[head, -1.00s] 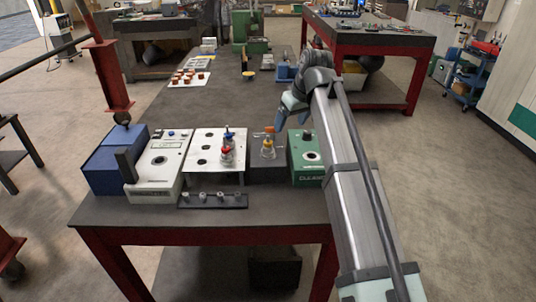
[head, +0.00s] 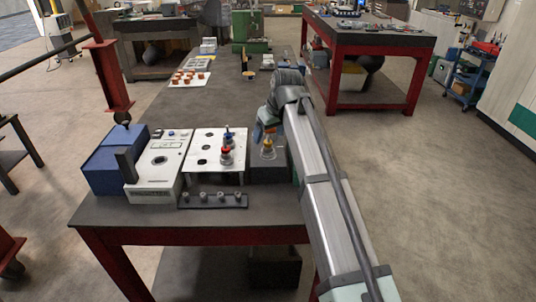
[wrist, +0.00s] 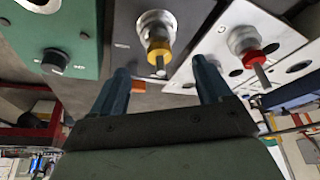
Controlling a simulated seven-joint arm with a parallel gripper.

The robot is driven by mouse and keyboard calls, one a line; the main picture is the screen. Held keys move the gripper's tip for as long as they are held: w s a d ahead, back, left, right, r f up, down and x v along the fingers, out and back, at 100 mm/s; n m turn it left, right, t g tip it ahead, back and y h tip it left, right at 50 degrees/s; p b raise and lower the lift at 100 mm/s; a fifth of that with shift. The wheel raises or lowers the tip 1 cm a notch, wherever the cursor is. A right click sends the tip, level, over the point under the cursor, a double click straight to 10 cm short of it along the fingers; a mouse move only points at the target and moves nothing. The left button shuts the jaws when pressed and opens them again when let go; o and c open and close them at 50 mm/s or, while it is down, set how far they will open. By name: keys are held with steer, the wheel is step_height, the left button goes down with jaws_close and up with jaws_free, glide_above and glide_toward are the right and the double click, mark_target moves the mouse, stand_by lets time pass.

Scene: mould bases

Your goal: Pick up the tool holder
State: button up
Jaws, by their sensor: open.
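A tool holder with a yellow collar (head: 267,148) stands upright in a dark block (head: 268,172). In the wrist view this yellow-collared holder (wrist: 158,45) appears between the two fingers, just beyond their tips. Two more holders, one with a red collar (head: 226,157) and one with a blue top (head: 228,134), stand on a white holed plate (head: 203,148). The red-collared holder (wrist: 248,47) is right of the fingers in the wrist view. My gripper (wrist: 162,68) is open and empty. In the head view the arm partly hides it above the dark block.
A green box (wrist: 60,35) stands beside the dark block, hidden by my arm in the head view. A white device (head: 157,165) and blue box (head: 103,162) are at left. A dark rail (head: 212,201) with small pegs lies in front.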

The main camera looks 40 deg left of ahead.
mark_target(268, 141)
steer(key=shift+s+d+x, duration=0.1)
steer(key=shift+d+x, duration=0.05)
steer(key=shift+x, duration=1.2)
steer(key=shift+s+d+x, duration=0.15)
steer(key=shift+x, duration=1.15)
steer(key=shift+f, duration=0.15)
steer(key=shift+c, duration=0.3)
steer(key=shift+w, duration=0.1)
jaws_close()
